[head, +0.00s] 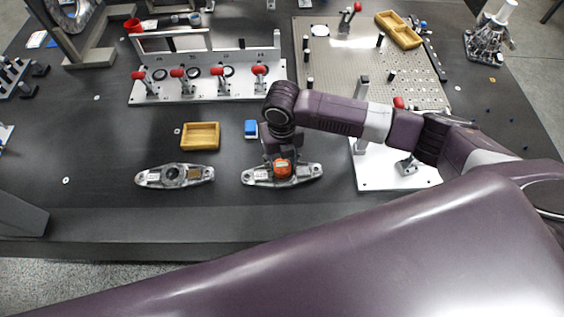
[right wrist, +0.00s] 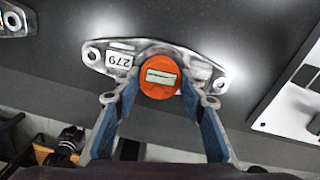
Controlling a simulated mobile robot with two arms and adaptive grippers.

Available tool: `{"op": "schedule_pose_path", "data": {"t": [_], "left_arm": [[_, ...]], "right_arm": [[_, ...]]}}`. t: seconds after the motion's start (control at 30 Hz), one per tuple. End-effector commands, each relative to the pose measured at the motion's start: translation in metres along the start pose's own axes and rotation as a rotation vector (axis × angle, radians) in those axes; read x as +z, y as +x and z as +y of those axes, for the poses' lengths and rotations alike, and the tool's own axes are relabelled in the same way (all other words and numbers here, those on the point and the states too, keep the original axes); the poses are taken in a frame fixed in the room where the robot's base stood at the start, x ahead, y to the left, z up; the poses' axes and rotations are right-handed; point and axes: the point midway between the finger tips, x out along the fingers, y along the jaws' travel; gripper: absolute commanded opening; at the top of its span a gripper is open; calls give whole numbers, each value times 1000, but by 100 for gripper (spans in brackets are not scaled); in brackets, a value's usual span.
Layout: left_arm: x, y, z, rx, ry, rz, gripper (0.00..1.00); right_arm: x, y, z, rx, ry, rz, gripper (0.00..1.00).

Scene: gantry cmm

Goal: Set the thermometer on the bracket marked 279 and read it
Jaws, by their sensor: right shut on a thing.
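The thermometer (head: 283,168) is a round orange device with a small rectangular display; it also shows in the right wrist view (right wrist: 160,76). The display's figures are not legible. My right gripper (right wrist: 157,90) is shut on it, one blue-padded finger on each side. The thermometer is over the middle of a silver metal bracket (head: 254,175) whose white label reads 279 in the right wrist view (right wrist: 122,58). I cannot tell whether it touches the bracket. The bracket lies flat on the dark table near its front edge. My left gripper is not in view.
A second similar bracket (head: 175,176) lies to the left. A wooden tray (head: 200,136) and a blue block (head: 251,129) are behind. A fixture with red-tipped clamps (head: 202,88) stands farther back. A white plate (head: 385,178) lies to the right. Dark table is clear between the brackets.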

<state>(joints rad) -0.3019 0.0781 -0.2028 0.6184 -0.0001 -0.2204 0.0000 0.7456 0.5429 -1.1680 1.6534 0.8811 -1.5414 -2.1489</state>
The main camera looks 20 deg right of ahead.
Motion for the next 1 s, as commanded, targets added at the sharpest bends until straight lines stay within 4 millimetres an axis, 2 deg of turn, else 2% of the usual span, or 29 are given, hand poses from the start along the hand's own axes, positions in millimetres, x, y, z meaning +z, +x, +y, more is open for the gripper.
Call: {"op": "schedule_pose_path", "data": {"t": [0.23, 0.27, 0.4, 0.77, 0.87, 1.0], "left_arm": [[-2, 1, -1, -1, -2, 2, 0], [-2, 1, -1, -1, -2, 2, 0], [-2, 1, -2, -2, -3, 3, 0], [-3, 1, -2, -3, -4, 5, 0], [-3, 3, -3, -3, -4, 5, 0], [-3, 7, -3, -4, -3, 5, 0]], "right_arm": [[0, 3, 0, 0, 1, 0, 12], [0, 2, 0, 0, 1, 0, 41], [0, 2, 0, 0, 1, 0, 55], [1, -4, 0, 1, 0, -1, 55], [2, -17, 0, 2, 0, -3, 55], [2, -46, 0, 2, 0, -6, 55]]}}
